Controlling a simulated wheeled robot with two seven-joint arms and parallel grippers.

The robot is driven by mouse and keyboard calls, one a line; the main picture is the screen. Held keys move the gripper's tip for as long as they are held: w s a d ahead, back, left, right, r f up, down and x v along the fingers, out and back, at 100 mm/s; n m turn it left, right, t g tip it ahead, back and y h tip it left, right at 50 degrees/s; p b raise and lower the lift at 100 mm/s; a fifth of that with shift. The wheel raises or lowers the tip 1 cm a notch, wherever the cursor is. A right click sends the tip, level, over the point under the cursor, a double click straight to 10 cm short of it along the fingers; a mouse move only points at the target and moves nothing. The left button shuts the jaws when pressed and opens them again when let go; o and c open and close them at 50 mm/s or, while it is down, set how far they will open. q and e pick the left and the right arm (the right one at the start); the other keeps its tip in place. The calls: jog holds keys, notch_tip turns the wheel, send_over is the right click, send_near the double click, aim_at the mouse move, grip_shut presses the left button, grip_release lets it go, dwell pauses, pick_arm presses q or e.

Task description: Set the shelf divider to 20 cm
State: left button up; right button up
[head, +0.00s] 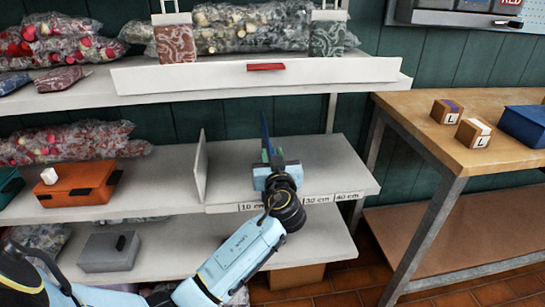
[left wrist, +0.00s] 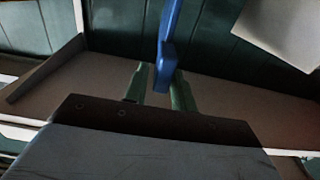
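The front-edge strip reads 10 cm (head: 249,207), 30 cm (head: 317,199) and 40 cm (head: 348,196). My arm hides the label between 10 and 30. In the left wrist view the blue piece (left wrist: 167,60) reaches down between the two green fingers of the left gripper (left wrist: 160,88). The fingers stand close on both sides; I cannot tell whether both touch it. My right gripper is out of view.
A white upright panel (head: 200,165) stands left of the blue one. An orange case (head: 78,190) and bagged goods (head: 70,143) lie farther left. The upper shelf (head: 220,82) is above. A wooden table (head: 425,130) with small boxes stands right. The shelf surface right of my gripper is clear.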

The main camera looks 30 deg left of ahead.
pick_arm(q)
jog(key=shift+o, duration=0.8)
jog(key=shift+s+d, duration=0.15)
jog(key=p+v, duration=0.1)
jog(key=v, duration=1.2)
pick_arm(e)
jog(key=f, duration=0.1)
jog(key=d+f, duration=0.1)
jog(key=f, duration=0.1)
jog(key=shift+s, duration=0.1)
